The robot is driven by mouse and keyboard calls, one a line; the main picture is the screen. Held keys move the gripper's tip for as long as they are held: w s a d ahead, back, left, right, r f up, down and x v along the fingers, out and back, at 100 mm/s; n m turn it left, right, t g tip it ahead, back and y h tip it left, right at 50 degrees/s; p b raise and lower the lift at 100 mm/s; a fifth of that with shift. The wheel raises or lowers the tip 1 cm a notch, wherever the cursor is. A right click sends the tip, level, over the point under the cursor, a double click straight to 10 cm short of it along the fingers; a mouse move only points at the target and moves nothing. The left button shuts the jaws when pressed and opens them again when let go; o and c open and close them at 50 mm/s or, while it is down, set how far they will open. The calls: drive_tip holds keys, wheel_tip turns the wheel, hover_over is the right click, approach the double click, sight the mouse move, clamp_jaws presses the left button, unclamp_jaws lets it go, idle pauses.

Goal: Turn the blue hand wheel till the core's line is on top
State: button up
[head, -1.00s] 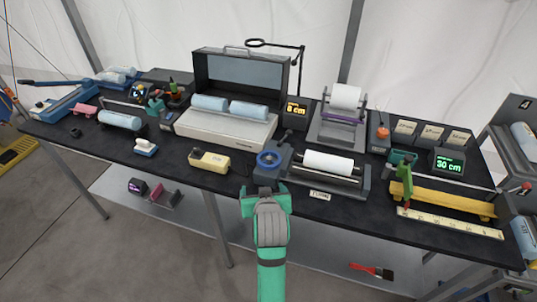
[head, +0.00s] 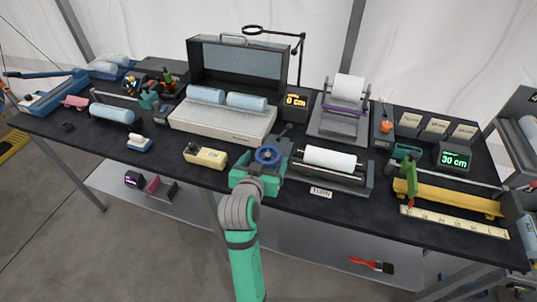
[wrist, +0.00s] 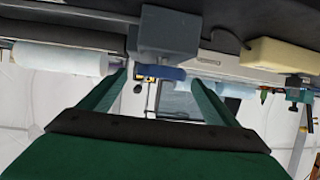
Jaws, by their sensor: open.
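The blue hand wheel (head: 267,155) sits on the left end of the grey core stand (head: 340,180) near the table's front edge. My green gripper (head: 262,161) is open, with one finger on each side of the wheel. In the wrist view the blue wheel (wrist: 174,73) shows between the two spread fingers, beneath a grey block (wrist: 165,32); I cannot tell whether they touch it. The white core (head: 330,158) lies level in the stand, right of the wheel. No line shows on its visible side. A small label (head: 321,192) stands in front.
A yellow box (head: 205,157) is close left of my gripper. A yellow rail (head: 450,198) and ruler lie at right. A red brush (head: 372,265) is on the lower shelf.

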sight(266, 156)
drive_tip(key=x, duration=0.3)
drive_tip(key=shift+w+a, duration=0.1)
drive_tip(key=shift+w, duration=0.15)
drive_tip(key=shift+w+d+f, duration=0.25)
drive_tip(key=shift+w, duration=0.1)
drive_tip(key=shift+d, duration=0.1)
drive_tip(key=shift+s, duration=0.1)
drive_tip(key=c, duration=1)
